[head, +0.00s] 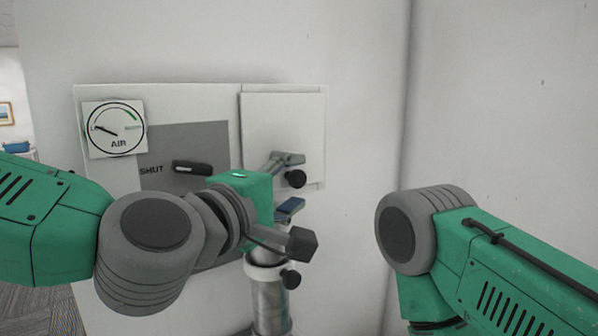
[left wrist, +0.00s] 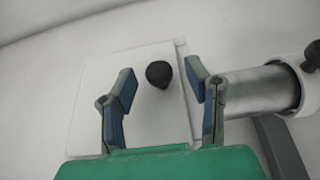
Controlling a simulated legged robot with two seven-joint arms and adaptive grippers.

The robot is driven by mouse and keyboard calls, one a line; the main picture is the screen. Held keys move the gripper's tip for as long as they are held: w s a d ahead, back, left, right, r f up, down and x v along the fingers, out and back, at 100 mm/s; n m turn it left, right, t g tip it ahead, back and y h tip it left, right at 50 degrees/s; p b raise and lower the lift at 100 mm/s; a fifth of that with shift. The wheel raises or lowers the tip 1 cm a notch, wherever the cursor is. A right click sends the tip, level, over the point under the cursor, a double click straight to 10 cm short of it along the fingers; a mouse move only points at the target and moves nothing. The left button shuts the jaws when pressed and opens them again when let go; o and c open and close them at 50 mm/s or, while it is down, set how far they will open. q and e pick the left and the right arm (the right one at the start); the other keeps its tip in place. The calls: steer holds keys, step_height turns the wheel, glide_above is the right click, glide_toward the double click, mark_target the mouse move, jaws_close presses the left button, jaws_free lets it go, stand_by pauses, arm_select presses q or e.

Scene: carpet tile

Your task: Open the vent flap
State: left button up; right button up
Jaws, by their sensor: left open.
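The vent flap (head: 262,125) is a white square plate on the right part of a wall panel, and it appears to lie flat against it. A black knob (head: 295,178) stands out near its lower right corner. My left gripper (head: 289,184) is open in front of the knob, one finger above and one below it in the head view. In the left wrist view the knob (left wrist: 158,74) shows between the two spread fingers (left wrist: 160,82), with clear gaps on both sides. Contact does not show. My right arm is at the right, but its gripper is out of view.
A round AIR gauge (head: 116,129) sits at the panel's upper left. A black lever (head: 192,168) lies level, its end near the word SHUT. A metal pipe (head: 270,305) with a white collar and black knob (head: 291,279) stands below the flap. A wall corner is at the right.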

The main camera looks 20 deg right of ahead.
arm_select(q)
steer(key=shift+x, duration=1.15)
steer(key=shift+w+a, duration=0.1)
steer(key=shift+a, duration=0.05)
jaws_close()
steer(key=shift+a, duration=0.1)
